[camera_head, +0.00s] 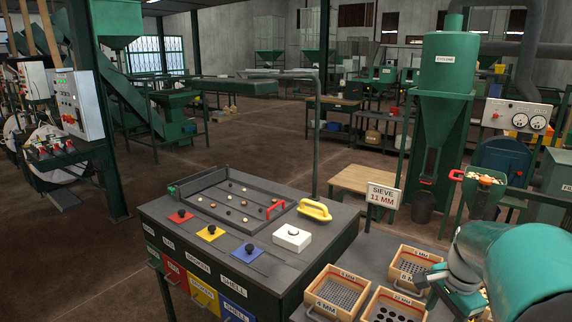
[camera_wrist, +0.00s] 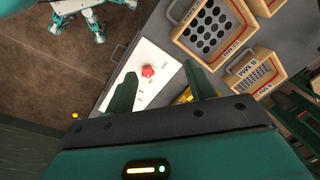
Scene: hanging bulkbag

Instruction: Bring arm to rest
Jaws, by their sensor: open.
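My teal arm fills the lower right corner of the head view, over the right end of the bench. My gripper (camera_wrist: 162,88) is open in the wrist view, with its two dark green fingers apart. Below the fingers is a white panel (camera_wrist: 140,75) with a red knob (camera_wrist: 148,71) on it. A small piece of something yellow (camera_wrist: 184,97) shows beside the right finger; most of it is hidden. Nothing is seen held between the fingers.
Wooden sieve boxes (camera_head: 318,307) stand on the grey bench near my arm. A sorting table (camera_head: 200,205) with coloured plates, a white block (camera_head: 292,238) and a yellow handle (camera_head: 315,211) lies left.

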